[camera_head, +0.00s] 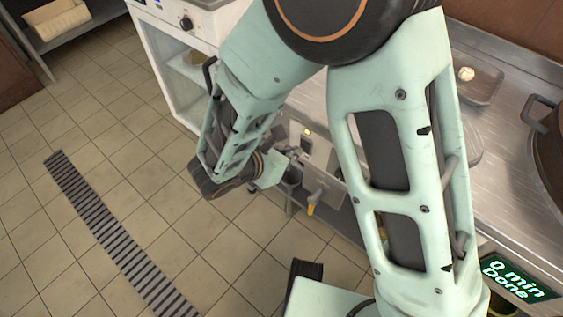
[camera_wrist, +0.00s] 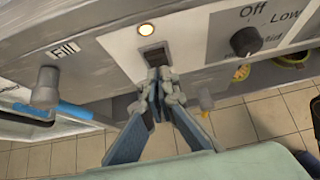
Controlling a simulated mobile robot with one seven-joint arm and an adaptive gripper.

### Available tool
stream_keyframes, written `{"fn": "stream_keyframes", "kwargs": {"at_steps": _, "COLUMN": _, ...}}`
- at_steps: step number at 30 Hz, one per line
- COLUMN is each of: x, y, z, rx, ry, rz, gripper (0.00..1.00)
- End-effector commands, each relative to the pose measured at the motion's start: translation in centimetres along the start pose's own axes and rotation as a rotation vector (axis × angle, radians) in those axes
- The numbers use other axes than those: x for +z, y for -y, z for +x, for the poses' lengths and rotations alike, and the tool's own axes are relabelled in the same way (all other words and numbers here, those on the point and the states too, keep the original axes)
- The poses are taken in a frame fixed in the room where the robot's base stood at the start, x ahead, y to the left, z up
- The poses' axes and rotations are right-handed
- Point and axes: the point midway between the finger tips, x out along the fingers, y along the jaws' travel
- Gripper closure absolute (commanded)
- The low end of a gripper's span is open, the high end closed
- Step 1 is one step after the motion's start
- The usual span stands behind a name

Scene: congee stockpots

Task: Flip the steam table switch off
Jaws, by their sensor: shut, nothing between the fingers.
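The steam table switch (camera_wrist: 153,56) is a dark rocker on a pale plate of the steam table's front panel, below a small lit round indicator light (camera_wrist: 146,29). The light also shows in the head view (camera_head: 307,131). My gripper (camera_wrist: 160,76) is shut and empty, with its fingertips at the lower edge of the switch in the wrist view. They cover part of the switch's lower end. I cannot tell whether they touch it. In the head view my gripper (camera_head: 298,153) is small, in front of the panel and partly hidden by my arm.
Right of the switch is a black knob (camera_wrist: 246,41) marked Off, Low and Mid. Left is a grey fitting (camera_wrist: 46,87) under a Fill label. A yellow-handled part (camera_head: 312,203) hangs below the panel. Tiled floor with a drain grate (camera_head: 110,225) lies clear at left.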

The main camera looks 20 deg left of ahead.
Motion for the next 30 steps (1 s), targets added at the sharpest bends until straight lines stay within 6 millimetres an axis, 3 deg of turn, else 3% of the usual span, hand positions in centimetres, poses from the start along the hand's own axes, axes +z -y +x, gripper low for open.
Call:
{"fn": "stream_keyframes", "kwargs": {"at_steps": 19, "x": 1.9, "y": 0.0, "z": 1.4, "rx": -0.001, "ry": -0.004, "rz": 0.001, "gripper": 1.00}}
{"fn": "stream_keyframes", "kwargs": {"at_steps": 30, "x": 2.1, "y": 0.0, "z": 1.1, "rx": -0.001, "ry": -0.004, "rz": -0.001, "gripper": 1.00}}
